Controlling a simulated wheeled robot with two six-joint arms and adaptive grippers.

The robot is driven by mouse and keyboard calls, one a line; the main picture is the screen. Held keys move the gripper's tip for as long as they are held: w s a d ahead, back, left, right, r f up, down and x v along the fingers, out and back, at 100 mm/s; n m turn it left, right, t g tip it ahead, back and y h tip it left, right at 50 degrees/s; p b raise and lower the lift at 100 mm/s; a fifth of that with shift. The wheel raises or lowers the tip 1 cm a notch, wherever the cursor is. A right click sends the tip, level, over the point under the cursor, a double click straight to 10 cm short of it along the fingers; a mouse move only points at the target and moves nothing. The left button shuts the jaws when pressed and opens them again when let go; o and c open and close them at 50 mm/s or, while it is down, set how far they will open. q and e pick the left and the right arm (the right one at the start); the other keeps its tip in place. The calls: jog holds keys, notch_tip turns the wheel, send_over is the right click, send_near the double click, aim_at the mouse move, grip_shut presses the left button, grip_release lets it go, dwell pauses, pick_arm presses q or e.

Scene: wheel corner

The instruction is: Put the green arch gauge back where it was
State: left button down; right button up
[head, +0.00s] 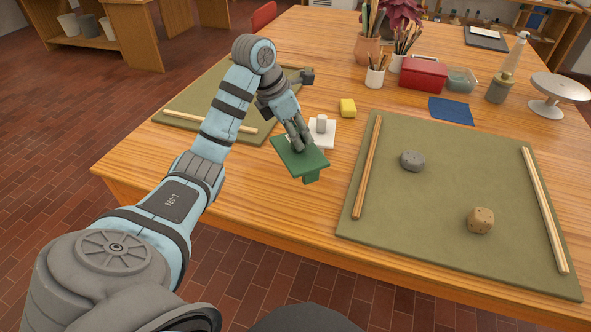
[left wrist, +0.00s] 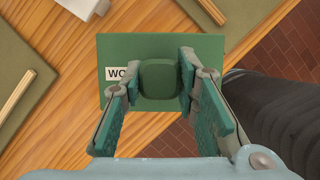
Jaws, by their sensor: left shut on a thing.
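The green arch gauge (head: 300,158) is a flat green plate with a block-like part below it, near the table's front edge. My left gripper (head: 301,143) is shut on it from above. In the left wrist view the gauge (left wrist: 122,52) shows a raised rounded green knob between the fingers (left wrist: 160,82) and a white label, partly hidden, starting with "WO". Whether the gauge touches the table is hard to tell. My right gripper is not in view.
A white piece with a grey block (head: 321,131) lies just behind the gauge. A green mat (head: 455,255) on the right holds wooden strips, a grey lump (head: 412,160) and a tan lump (head: 480,220). Another mat (head: 215,95) lies left, behind my arm.

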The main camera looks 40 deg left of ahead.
aim_at(284, 154)
pick_arm(q)
notch_tip(284, 154, down, 14)
jog(key=b, duration=0.1)
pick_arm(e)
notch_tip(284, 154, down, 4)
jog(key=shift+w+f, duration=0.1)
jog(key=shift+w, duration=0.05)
pick_arm(q)
jog(key=shift+w+a+f+b, duration=0.1)
jog(key=shift+f+b, duration=0.05)
jog(key=shift+b, duration=0.15)
jog(key=c, duration=1.2)
grip_release()
jog(key=shift+c, duration=0.2)
jog(key=p+v, duration=0.2)
jog(key=v, duration=1)
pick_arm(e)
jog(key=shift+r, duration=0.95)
